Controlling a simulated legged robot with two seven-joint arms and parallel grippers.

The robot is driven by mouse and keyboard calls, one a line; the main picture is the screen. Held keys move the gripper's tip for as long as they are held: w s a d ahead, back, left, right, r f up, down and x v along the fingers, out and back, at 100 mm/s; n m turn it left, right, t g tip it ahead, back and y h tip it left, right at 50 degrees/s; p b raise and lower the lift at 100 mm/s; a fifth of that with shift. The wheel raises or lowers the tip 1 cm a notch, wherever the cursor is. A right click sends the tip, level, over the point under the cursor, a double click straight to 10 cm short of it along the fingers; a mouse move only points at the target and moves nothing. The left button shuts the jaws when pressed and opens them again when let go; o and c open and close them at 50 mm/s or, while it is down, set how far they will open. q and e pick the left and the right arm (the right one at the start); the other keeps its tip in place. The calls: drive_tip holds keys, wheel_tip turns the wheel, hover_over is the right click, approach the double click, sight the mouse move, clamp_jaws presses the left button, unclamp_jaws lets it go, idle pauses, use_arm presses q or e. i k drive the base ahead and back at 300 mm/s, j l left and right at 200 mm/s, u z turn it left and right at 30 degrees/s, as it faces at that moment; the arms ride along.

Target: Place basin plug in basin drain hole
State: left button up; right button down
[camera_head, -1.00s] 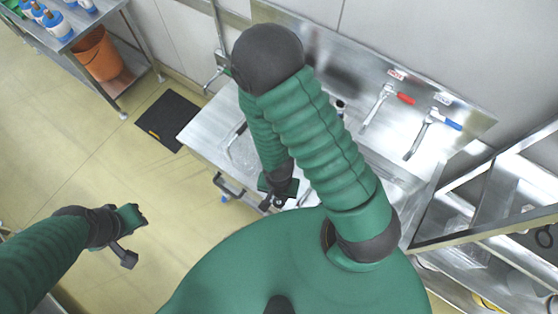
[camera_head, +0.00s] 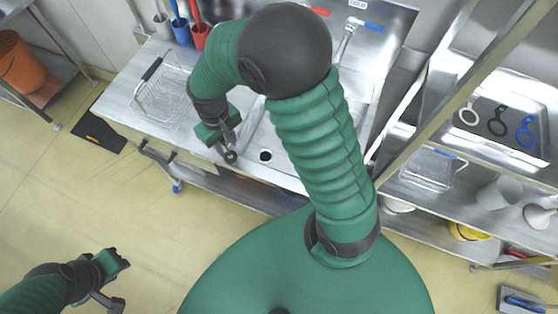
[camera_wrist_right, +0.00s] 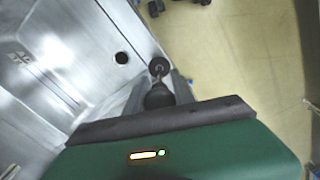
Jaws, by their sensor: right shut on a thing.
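The basin plug (camera_head: 230,156) is a small dark round piece at the tip of my right gripper (camera_head: 225,144). The wrist view shows the plug (camera_wrist_right: 159,67) held between the two fingers, near the counter's front edge. The drain hole (camera_head: 265,156) is a dark round opening in the steel basin (camera_head: 284,158). It lies to the right of the plug in the head view, and to the left of it in the wrist view (camera_wrist_right: 121,58). The plug is apart from the hole. My left gripper (camera_head: 118,281) is low at the left, open and empty above the floor.
A wire basket (camera_head: 160,97) stands on the counter left of the basin. Red and blue cups with brushes (camera_head: 181,31) stand behind it. A faucet (camera_head: 345,40) is at the back. A steel rack (camera_head: 440,110) stands at the right.

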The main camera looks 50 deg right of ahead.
sight(266, 155)
drive_tip(key=k+l+z, duration=0.1)
drive_tip(key=k+z, duration=0.4)
drive_tip(key=k+l+z, duration=0.25)
drive_tip(key=k+z, duration=0.2)
drive_tip(key=i+j, duration=0.35)
drive_tip(key=i+j+z, duration=0.15)
drive_tip(key=i+j, duration=0.2)
drive_tip(key=j, duration=0.2)
drive_tip(key=i+j, duration=0.35)
drive_tip(key=j, duration=0.15)
drive_tip(key=i+j+z, duration=0.1)
drive_tip(key=i+j, duration=0.25)
drive_tip(key=j, duration=0.15)
